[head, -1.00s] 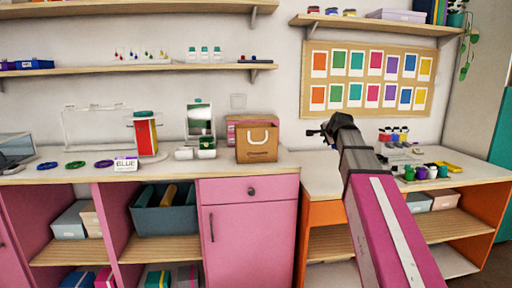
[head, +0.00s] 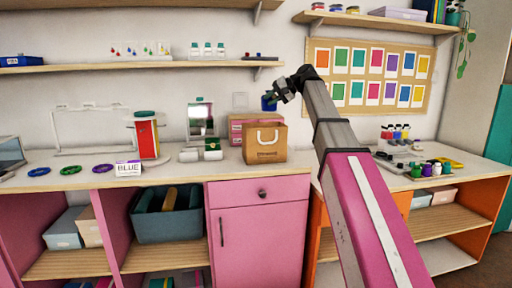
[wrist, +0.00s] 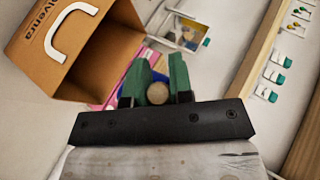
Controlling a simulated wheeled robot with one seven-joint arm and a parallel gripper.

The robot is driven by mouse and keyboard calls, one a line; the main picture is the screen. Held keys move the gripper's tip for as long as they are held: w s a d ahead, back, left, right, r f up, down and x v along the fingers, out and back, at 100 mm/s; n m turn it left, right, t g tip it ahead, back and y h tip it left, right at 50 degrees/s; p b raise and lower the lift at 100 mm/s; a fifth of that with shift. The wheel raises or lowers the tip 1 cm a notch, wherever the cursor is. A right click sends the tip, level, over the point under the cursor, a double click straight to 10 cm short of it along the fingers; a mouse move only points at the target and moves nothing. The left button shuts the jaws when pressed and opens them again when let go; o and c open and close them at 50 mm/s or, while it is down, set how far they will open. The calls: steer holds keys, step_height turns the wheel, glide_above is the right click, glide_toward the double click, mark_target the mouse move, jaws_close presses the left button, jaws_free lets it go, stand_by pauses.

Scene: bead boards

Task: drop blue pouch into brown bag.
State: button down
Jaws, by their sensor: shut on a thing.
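The brown paper bag (head: 265,153) with a white handle stands upright on the counter in the head view. In the wrist view the bag (wrist: 30,48) fills the upper left, its open mouth facing the gripper side. My gripper (head: 272,98) is raised above the bag's height, over it in the head picture. It is shut on the blue pouch (head: 266,105). In the wrist view the green fingers of my gripper (wrist: 157,88) grip either side of it; a little blue of the pouch (wrist: 160,75) shows behind a round tan piece. Most of the pouch is hidden.
A pink box (head: 238,128) stands behind the bag. A wall shelf (head: 130,65) runs above.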

steer(key=shift+a+f, duration=0.1)
steer(key=shift+a, duration=0.1)
steer(key=shift+f, duration=2.85)
steer(key=c, duration=0.9)
jaws_free()
steer(key=shift+d+r, duration=0.1)
steer(key=shift+d, duration=0.05)
steer(key=v, duration=1)
steer(key=shift+d+r, duration=0.15)
steer(key=shift+d, duration=0.1)
